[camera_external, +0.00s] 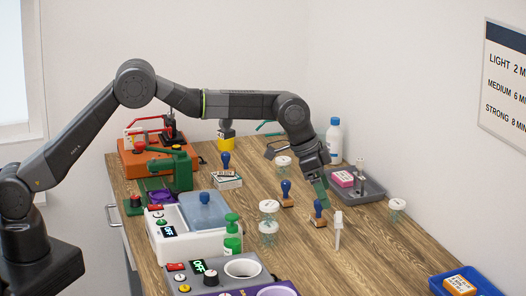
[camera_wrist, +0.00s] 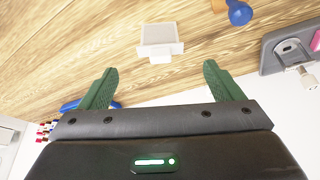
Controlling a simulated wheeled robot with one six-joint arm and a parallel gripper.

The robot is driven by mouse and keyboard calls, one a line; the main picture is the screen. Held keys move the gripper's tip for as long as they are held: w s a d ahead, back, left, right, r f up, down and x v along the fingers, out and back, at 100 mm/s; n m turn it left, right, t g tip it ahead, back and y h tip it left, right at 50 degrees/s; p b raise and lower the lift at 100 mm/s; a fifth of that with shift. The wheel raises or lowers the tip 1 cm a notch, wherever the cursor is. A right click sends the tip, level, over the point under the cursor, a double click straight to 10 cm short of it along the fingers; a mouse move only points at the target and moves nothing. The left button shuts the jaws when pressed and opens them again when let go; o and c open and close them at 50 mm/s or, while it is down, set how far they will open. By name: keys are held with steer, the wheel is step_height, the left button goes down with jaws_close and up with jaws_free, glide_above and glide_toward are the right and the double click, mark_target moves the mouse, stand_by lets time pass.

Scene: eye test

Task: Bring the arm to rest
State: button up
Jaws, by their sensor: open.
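My gripper (camera_external: 320,186) hangs at the end of my outstretched arm, pointing down over the wooden table (camera_external: 360,262). Its green fingers are spread apart with nothing between them in the wrist view (camera_wrist: 158,67). A pale, squarish thing (camera_wrist: 159,36) lies on the table beyond the fingertips in that view; I cannot tell what it is. In the outside view, a stamp with a blue knob (camera_external: 318,208) stands just below the gripper, and another blue-knobbed stamp (camera_external: 286,187) stands to its left. I cannot tell how high the fingertips are above the table.
A grey tray (camera_external: 372,192) with a pink block is right of the gripper, with a white bottle (camera_external: 334,140) behind. An orange machine (camera_external: 128,157) and blue bin (camera_external: 488,284) occupy the table's ends.

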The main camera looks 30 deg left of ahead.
mark_target(337, 213)
steer(key=p+x, duration=0.2)
steer(key=x, duration=0.9)
steer(key=shift+d+r, duration=0.15)
steer(key=shift+r, duration=0.95)
